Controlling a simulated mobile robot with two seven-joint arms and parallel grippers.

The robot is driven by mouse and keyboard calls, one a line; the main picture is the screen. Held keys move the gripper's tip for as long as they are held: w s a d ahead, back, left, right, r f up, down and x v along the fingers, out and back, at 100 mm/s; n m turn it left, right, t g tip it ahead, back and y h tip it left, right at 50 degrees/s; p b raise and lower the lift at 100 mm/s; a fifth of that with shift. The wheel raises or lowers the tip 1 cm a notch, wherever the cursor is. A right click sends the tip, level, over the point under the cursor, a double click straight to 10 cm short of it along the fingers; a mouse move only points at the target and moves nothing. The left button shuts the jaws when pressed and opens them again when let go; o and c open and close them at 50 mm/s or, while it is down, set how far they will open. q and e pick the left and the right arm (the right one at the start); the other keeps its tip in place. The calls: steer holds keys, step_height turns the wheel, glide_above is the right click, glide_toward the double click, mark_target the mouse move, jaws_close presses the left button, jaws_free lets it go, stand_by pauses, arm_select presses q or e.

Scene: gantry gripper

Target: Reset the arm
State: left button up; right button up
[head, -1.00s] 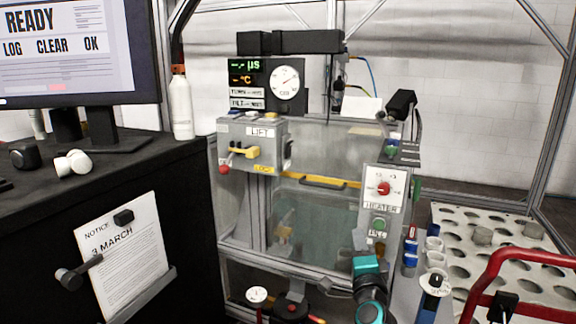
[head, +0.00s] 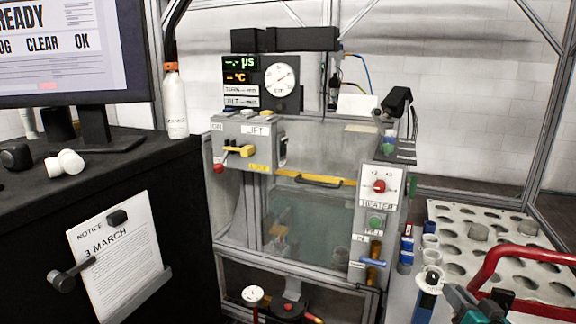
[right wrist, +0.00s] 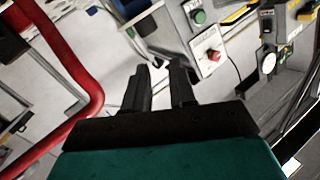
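My right arm, with its teal casing (head: 468,303), shows at the lower right edge of the head view, in front of the perforated tray and beside the red tubular handle. In the right wrist view my right gripper (right wrist: 160,68) has its two dark fingers apart with nothing between them. Its fingertips are hard to make out in the head view. My left gripper is in neither view.
A clear tank cabinet with a lift panel (head: 243,140) and heater panel (head: 379,187) stands in the middle. A blue-handled lever (head: 372,262) is below. The red tubular handle (head: 497,262) and perforated tray (head: 450,215) are at right. A monitor (head: 70,50) stands left.

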steer(key=s+a+f+n+g, duration=0.2)
steer(key=s+a+f+n, duration=0.15)
steer(key=s, duration=0.45)
steer(key=s+a+f+n+g+y, duration=0.1)
steer(key=s+a+f+n+g, duration=0.3)
steer(key=s, duration=0.5)
steer(key=s+a+f+n+g, duration=0.1)
steer(key=s+a+f+n, duration=0.2)
steer(key=s+f, duration=0.4)
steer(key=s+a+r+m, duration=0.1)
steer(key=a+m, duration=0.3)
steer(key=a, duration=0.6)
steer(key=shift+s+m+t, duration=0.3)
steer(key=shift+m, duration=0.05)
